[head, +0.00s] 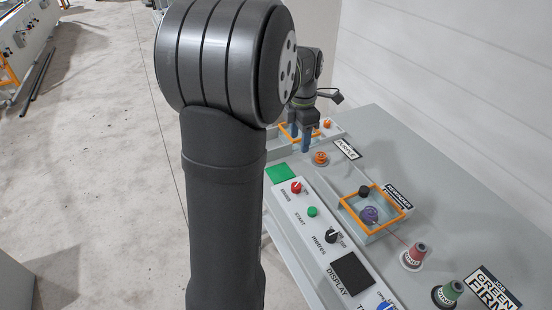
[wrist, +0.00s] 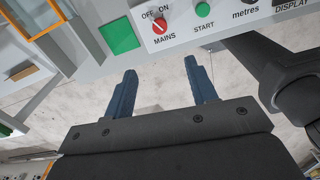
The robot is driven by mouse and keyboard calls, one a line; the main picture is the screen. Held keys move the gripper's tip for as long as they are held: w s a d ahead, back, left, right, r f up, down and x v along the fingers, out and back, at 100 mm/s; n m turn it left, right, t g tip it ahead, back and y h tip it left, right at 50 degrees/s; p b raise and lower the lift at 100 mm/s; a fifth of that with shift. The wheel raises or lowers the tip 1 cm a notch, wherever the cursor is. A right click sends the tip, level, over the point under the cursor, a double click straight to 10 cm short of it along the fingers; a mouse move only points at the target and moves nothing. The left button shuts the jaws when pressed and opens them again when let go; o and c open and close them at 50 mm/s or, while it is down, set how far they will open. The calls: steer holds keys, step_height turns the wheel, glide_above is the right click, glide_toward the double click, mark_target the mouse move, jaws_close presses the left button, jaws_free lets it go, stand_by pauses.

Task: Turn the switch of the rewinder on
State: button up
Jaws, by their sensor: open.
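The rewinder's white control panel (head: 322,241) runs along the near edge of the grey bench. Its red MAINS knob (head: 296,187) is at the far end; it also shows at the top of the wrist view (wrist: 160,25), with OFF and ON printed above it. I cannot surely tell which mark it points to. My gripper (head: 301,147) has two blue fingers, apart and empty. It is beyond the knob in the head view and touches nothing that I can see. In the wrist view its fingertips (wrist: 160,65) are below the panel edge, with floor showing between them.
A green START button (head: 312,212), a black metres knob (head: 332,236) and a dark display (head: 351,273) follow along the panel. A green square (head: 281,173) lies beside the MAINS knob. An orange-framed recess (head: 346,203) and thread cones (head: 415,255) are to the right.

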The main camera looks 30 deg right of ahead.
steer(key=m, duration=1.7)
glide_toward(296, 185)
step_height(296, 185, down, 10)
steer(key=shift+s+r, duration=0.1)
steer(key=shift+r, duration=0.15)
steer(key=c, duration=1)
